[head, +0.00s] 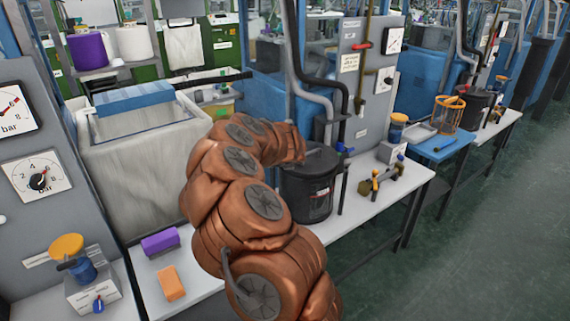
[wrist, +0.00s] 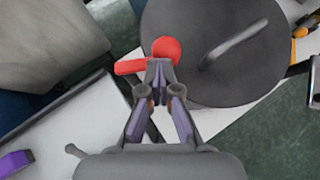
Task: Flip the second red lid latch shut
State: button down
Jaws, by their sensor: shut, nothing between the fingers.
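A red latch (wrist: 166,49) shows in the wrist view at the left edge of a dark round lid (wrist: 215,45). It has a round red head, and a red bar (wrist: 130,67) sticks out to the left of it. My gripper (wrist: 159,65) is shut and empty, with its fingertips at the latch; I cannot tell whether they touch it. In the head view the lid is on a black drum (head: 310,185) on the white bench. My arm's end hides the latch side of the drum there. A second drum (head: 472,104) stands farther back.
A white bench (head: 352,222) carries brass fittings (head: 381,181) right of the drum. A purple block (head: 160,242) and an orange block (head: 171,283) lie at the near left. A grey panel and hoses stand behind. The green floor at right is clear.

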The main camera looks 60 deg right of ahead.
jog(key=shift+w+p, duration=0.35)
jog(key=shift+w, duration=0.15)
dwell(0.3)
jog(key=shift+s, duration=0.1)
jog(key=a+f+b+v, duration=0.1)
jog(key=b+v, duration=0.2)
jog(key=v, duration=1)
jog(key=shift+s+a, duration=0.2)
jog(key=shift+s, duration=0.05)
dwell(0.8)
